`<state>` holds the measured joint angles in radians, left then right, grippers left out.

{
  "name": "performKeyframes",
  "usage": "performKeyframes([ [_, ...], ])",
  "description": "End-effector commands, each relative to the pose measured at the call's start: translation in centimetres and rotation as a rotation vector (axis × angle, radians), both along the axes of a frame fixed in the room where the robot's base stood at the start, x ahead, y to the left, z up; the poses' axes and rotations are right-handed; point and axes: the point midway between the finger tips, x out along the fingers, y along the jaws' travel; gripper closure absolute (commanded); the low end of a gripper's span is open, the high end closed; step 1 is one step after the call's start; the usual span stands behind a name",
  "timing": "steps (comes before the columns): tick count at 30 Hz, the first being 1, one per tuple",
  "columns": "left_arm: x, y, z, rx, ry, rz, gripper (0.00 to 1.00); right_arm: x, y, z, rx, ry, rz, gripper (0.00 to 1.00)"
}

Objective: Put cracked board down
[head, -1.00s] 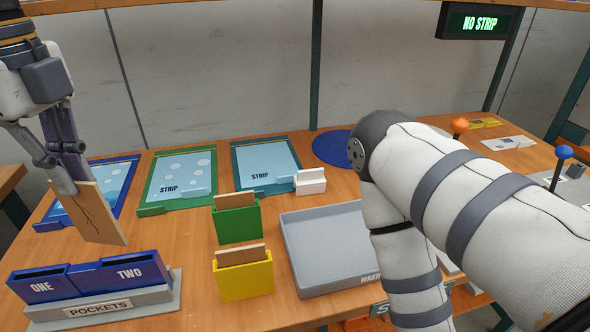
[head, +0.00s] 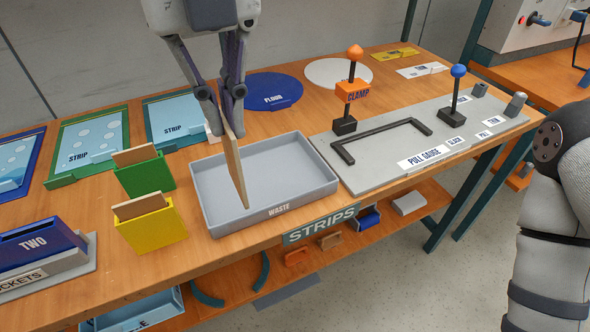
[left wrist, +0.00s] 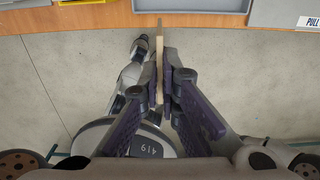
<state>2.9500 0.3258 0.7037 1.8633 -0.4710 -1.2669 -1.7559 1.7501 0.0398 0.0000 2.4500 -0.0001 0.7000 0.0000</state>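My left gripper (head: 231,112) is shut on the cracked board (head: 236,170) by its upper end. The board hangs upright and nearly edge-on in the head view, in front of the grey waste tray (head: 312,186). Its lower end appears over the inside of the tray; I cannot tell whether it touches the floor. The crack does not show now. In the left wrist view the board (left wrist: 159,42) is a thin strip between the fingers (left wrist: 166,78). My right gripper is out of view; only part of the right arm shows at the right.
Green (head: 147,178) and yellow (head: 155,229) holders with boards stand left of the tray. The pull gauge plate (head: 385,172) with upright clamp levers lies to its right. Blue pockets (head: 38,246) stand at the front left. A blue round flour mat (head: 275,92) lies behind.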

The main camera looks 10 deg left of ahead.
Motion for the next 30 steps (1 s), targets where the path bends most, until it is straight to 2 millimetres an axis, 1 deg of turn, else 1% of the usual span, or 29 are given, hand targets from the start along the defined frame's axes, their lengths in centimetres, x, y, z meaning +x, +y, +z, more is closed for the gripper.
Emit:
performKeyframes([
  [2,1.9,0.2,-1.0,0.006,0.004,0.002,1.00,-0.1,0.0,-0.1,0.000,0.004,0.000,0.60],
  [3,3.2,0.2,-1.6,0.001,0.006,0.002,1.00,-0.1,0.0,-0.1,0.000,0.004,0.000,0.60],
  [8,8.4,0.5,-4.0,0.001,0.007,0.002,1.00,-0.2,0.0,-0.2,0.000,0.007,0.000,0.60],
  [9,9.3,0.6,-5.0,0.002,0.008,0.002,1.00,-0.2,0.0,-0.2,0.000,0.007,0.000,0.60],
  [11,10.4,0.7,-6.5,0.003,0.008,0.000,1.00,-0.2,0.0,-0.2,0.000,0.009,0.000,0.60],
  [12,11.1,0.7,-7.4,0.002,0.011,-0.001,1.00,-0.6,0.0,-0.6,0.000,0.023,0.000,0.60],
  [15,12.2,0.8,-8.7,0.001,0.009,0.000,1.00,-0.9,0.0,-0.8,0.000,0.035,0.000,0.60],
  [20,13.3,0.9,-10.0,0.002,0.008,0.000,1.00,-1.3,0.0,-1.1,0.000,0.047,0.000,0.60],
  [24,13.3,0.9,-12.4,0.003,0.004,-0.001,1.00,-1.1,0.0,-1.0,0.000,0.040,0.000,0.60],
  [25,13.3,0.9,-12.7,0.002,0.002,-0.001,1.00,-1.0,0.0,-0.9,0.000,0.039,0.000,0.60],
  [30,13.3,0.9,-12.8,0.002,-0.001,0.000,1.00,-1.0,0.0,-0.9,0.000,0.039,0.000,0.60],
])
